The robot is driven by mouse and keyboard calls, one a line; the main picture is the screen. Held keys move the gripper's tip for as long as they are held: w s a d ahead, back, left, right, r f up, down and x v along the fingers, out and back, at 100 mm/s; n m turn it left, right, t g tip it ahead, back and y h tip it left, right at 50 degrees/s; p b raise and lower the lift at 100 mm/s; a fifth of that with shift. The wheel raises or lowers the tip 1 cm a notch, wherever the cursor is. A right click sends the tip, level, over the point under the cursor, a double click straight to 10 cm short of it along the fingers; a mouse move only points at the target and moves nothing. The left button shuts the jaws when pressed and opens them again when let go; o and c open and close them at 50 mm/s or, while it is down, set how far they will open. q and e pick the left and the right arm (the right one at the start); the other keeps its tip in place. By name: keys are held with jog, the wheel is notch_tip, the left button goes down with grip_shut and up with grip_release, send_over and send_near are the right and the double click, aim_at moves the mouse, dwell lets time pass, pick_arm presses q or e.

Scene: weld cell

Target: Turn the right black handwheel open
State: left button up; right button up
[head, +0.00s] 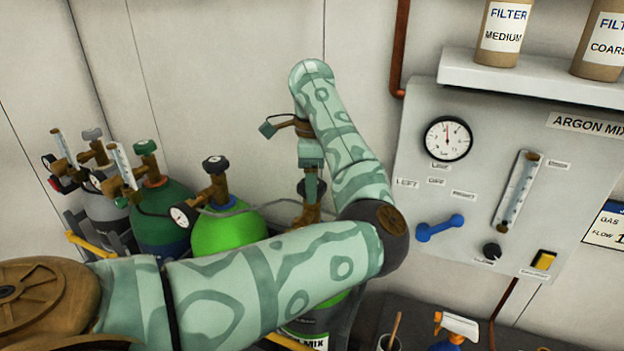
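Two bright green cylinders stand in the row by the wall. The left one (228,236) carries a black handwheel (215,165) on a brass valve, in plain sight. The right one is mostly hidden behind my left forearm; its brass valve (307,214) and a label low down show. My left gripper (311,172) points down over that valve. The right black handwheel (313,189) shows only as a dark piece at the fingertips, so I cannot tell whether the fingers grip it or only surround it. My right gripper is not in view.
A grey cylinder (103,212) and a dark green cylinder (160,205) with flowmeters stand left. A wall panel with a gauge (447,139), flowmeter (518,192) and blue lever (440,228) is at right, under a shelf (530,78). A spray bottle (455,330) stands below.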

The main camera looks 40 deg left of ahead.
pick_arm(q)
jog(key=shift+o, duration=0.4)
jog(key=shift+r, duration=0.1)
notch_tip(320, 180, up, 16)
jog(key=p, duration=0.1)
jog(key=shift+w, duration=0.15)
dwell(0.4)
